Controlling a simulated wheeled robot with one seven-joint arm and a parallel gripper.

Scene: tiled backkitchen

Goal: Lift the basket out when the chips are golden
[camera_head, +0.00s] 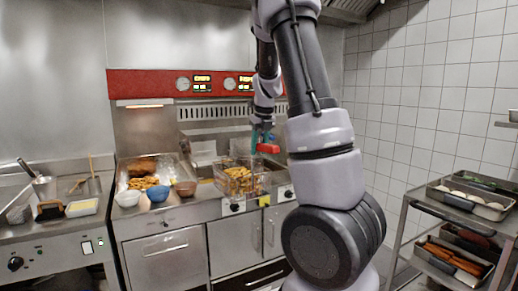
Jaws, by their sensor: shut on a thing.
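A wire fryer basket (240,178) filled with golden-yellow chips (238,174) is at the fryer (205,168) in the middle of the counter. My gripper (262,146) is above the basket's right rear side, shut on a red piece (268,148) that looks like the basket's handle. My arm hides part of the fryer's right side. I cannot tell whether the basket's bottom is clear of the oil.
Bowls in white (128,198), blue (158,193) and brown (186,188) stand left of the basket, by a tray of fried food (143,171). A red control panel (150,83) is behind. A steel trolley (428,205) with trays stands right.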

